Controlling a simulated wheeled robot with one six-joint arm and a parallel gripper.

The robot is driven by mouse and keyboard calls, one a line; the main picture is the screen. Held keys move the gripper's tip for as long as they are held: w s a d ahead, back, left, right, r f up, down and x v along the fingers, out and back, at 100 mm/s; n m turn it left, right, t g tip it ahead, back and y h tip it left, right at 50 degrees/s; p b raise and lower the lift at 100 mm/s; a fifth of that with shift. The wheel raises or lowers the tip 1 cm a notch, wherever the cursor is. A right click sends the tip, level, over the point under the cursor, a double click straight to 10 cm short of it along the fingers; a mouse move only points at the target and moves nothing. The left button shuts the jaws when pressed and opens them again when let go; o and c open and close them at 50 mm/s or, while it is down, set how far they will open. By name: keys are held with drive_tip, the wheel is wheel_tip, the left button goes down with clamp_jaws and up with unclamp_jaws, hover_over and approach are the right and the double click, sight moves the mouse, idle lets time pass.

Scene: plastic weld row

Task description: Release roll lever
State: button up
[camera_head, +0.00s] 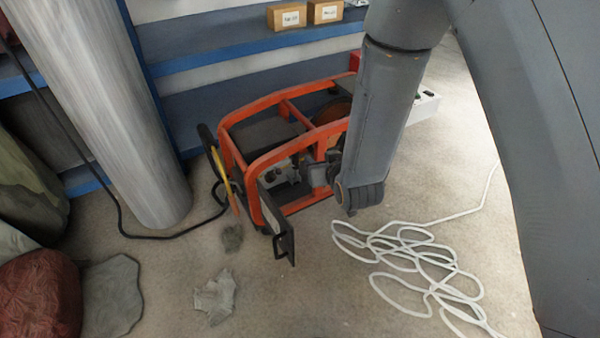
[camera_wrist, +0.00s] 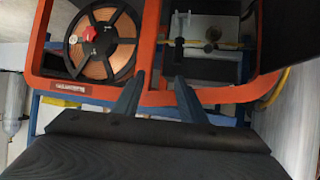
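An orange-framed machine (camera_head: 262,158) stands on the floor in the head view. In the wrist view its orange frame (camera_wrist: 155,98) crosses behind my fingers. A copper-coloured wire spool (camera_wrist: 102,46) with a black spoked hub and a red part sits at upper left. A small grey upright lever-like part (camera_wrist: 180,27) shows at upper middle, beside a dark round knob (camera_wrist: 212,34). I cannot tell for sure which part is the roll lever. My gripper (camera_wrist: 159,75) is open and empty, its two fingers apart, pointing towards the machine. In the head view my gripper (camera_head: 318,172) is at the machine's right side, partly hidden.
A loose white cable (camera_head: 410,262) lies coiled on the floor at right. A pale round column (camera_head: 105,110) stands at left with a black cable. Blue shelving (camera_head: 235,50) with small boxes (camera_head: 287,17) is behind. Grey rags (camera_head: 215,297) lie in front.

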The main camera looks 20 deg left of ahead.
drive_tip(key=y+b, duration=0.1)
drive_tip(key=b, duration=0.2)
approach(296, 159)
drive_tip(key=shift+n+t, duration=0.3)
drive_tip(key=shift+t, duration=0.1)
drive_tip(key=b+x, duration=0.1)
drive_tip(key=x, duration=0.1)
drive_tip(key=b+x, duration=0.1)
drive_tip(key=x, duration=0.2)
drive_tip(key=b+x, duration=0.1)
drive_tip(key=x, duration=0.2)
drive_tip(key=shift+a+f, duration=0.1)
drive_tip(key=shift+f, duration=0.25)
clamp_jaws()
